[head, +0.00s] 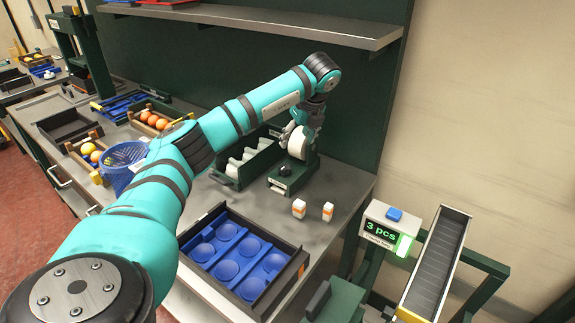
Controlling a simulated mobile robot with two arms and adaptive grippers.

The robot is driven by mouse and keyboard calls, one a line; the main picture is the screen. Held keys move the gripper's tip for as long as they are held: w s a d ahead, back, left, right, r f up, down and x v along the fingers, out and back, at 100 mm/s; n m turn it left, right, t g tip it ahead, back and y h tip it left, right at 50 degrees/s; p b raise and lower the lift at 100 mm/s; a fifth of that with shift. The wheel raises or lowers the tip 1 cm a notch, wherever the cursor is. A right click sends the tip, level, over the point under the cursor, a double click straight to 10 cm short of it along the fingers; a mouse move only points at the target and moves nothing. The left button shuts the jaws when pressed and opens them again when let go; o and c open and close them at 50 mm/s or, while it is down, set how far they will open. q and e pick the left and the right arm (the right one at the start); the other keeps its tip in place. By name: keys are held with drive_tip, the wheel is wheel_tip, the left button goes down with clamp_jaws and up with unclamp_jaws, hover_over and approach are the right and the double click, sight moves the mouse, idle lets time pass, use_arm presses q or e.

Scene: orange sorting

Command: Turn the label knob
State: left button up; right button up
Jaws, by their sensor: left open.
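A dark green label dispenser (304,176) with a white label roll (298,143) stands on the grey bench near the back wall. A small dark knob (284,169) with a pale mark sits on its low front part. My left arm reaches across from the left. My left gripper (296,134) hangs at the upper part of the dispenser, over the roll and above the knob. It is open; I cannot tell whether it touches the roll. It hides part of the dispenser. My right gripper is not in view.
Two small orange-and-white boxes (313,210) stand right of the dispenser. A green bin (252,160) with pale dividers stands to its left. A tray with blue cups (302,262) lies in front. A counter display (381,232) reads "3 pcs" beside a chute (437,268). A shelf (270,22) hangs above.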

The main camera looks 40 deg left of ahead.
sight(286, 167)
use_arm(q)
drive_tip(key=p+x, duration=0.3)
drive_tip(key=x, duration=1)
drive_tip(key=shift+f, duration=0.1)
drive_tip(key=shift+w+a+f, duration=0.1)
drive_tip(key=shift+a+f, duration=0.15)
drive_tip(key=shift+f, duration=0.35)
drive_tip(key=c, duration=1.1)
drive_tip(key=shift+c, duration=0.2)
